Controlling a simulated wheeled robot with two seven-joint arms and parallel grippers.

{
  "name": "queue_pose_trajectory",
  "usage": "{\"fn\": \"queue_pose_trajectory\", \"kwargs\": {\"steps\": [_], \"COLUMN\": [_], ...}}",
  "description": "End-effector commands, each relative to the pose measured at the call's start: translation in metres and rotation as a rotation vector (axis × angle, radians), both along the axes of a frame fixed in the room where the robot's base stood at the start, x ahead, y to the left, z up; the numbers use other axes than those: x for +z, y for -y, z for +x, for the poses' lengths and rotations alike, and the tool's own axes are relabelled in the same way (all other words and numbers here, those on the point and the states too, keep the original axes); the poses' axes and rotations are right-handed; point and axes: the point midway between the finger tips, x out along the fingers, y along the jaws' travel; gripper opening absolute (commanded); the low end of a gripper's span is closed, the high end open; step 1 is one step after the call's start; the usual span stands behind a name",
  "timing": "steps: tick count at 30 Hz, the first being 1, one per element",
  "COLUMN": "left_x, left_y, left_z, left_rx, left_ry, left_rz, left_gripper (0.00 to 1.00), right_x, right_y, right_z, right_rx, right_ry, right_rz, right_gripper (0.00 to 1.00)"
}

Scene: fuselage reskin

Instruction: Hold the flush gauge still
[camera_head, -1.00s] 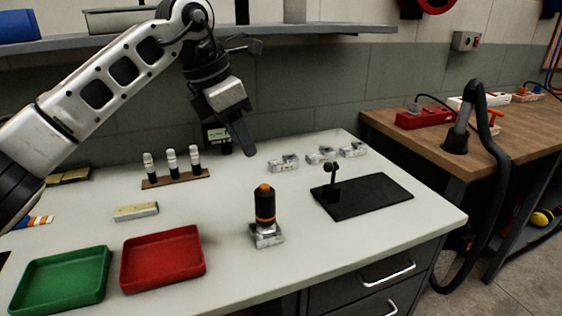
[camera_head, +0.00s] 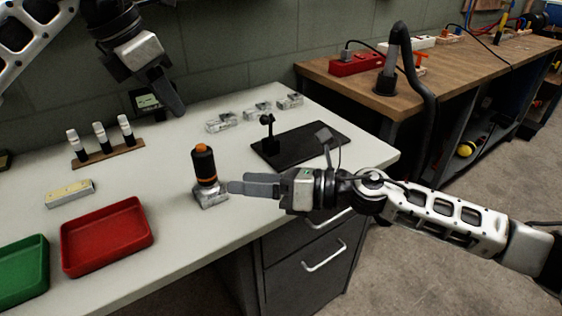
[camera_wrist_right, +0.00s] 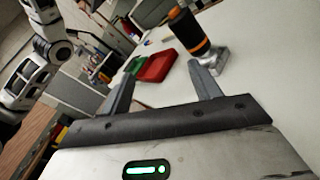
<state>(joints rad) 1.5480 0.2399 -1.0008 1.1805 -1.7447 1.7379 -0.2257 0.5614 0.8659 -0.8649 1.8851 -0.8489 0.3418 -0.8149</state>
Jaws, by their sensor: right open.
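A black cylinder (camera_head: 205,165) with an orange cap and orange band stands upright on a small silver metal block (camera_head: 211,196) near the table's front edge; I take it to be the flush gauge. My right gripper (camera_head: 236,186) points left, with its fingertips just right of the block. In the right wrist view the gripper (camera_wrist_right: 162,72) is open with nothing between its fingers. The cylinder (camera_wrist_right: 187,32) stands beyond the right-hand finger there; contact cannot be told. My left gripper (camera_head: 176,103) hangs above the table's back edge, away from the cylinder; its finger gap is unclear.
A red tray (camera_head: 105,236) and a green tray (camera_head: 22,272) lie to the left. A rack of white-and-black pieces (camera_head: 108,154) stands behind them. A black plate (camera_head: 310,148) with a small stand is right of the cylinder. Clear metal-looking blocks (camera_head: 258,111) lie behind.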

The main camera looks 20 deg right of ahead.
Motion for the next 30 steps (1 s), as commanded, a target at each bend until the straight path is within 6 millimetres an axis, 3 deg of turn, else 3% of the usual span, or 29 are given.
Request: {"fn": "queue_pose_trajectory", "kwargs": {"steps": [6, 12, 17, 30], "left_x": [0.0, 0.0, 0.0, 0.0], "left_y": [0.0, 0.0, 0.0, 0.0], "left_z": [0.0, 0.0, 0.0, 0.0], "left_rx": [0.0, 0.0, 0.0, 0.0], "left_ry": [0.0, 0.0, 0.0, 0.0], "left_rz": [0.0, 0.0, 0.0, 0.0], "left_gripper": [0.36, 0.36, 0.36, 0.36], "right_x": [0.005, 0.005, 0.0, -0.026], "right_y": [0.045, 0.055, 0.037, -0.038], "right_z": [0.025, 0.033, 0.041, 0.078], "right_rx": [0.06, 0.077, 0.081, 0.08], "right_ry": [0.28, 0.346, 0.349, 0.345], "right_rz": [-0.352, -0.447, -0.446, -0.443], "right_gripper": [0.62, 0.62, 0.62, 0.62]}}
